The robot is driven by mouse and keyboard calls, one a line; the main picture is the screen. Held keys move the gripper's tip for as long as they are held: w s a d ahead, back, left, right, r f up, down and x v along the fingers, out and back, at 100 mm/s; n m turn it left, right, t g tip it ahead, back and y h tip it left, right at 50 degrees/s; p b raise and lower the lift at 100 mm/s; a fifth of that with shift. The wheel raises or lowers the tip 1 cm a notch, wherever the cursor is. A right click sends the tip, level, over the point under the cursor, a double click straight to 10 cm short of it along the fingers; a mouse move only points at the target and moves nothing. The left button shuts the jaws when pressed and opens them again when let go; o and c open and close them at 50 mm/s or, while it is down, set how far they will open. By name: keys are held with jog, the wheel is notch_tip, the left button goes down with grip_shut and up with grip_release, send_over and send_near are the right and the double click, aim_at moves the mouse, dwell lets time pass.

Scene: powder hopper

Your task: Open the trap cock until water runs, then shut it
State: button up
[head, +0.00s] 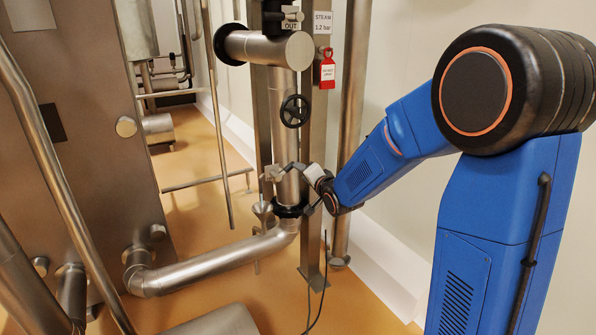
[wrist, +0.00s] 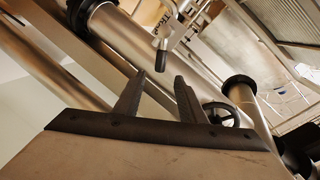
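The trap cock (wrist: 178,22) is a small pale metal body on a pipe in the wrist view. Its lever ends in a black grip (wrist: 161,60). In the head view the cock (head: 274,173) is small, beside the vertical pipe, above a small metal funnel (head: 262,211). My gripper (wrist: 159,76) is open, with its two black fingers apart and nothing between them. The black grip lies just beyond the fingertips, in line with the gap; I see no contact. My gripper also shows in the head view (head: 302,187), right of the cock. I see no water running.
A black handwheel (head: 295,111) sits on the thick vertical pipe above the cock. A red tag (head: 327,70) hangs below a steam sign (head: 322,22). A grey upright (head: 313,130) stands behind my gripper. A bent pipe (head: 215,264) runs low at the front.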

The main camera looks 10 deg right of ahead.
jog(key=v, duration=0.6)
jog(key=shift+s, duration=0.2)
jog(key=shift+w+r, duration=0.1)
dwell(1.8)
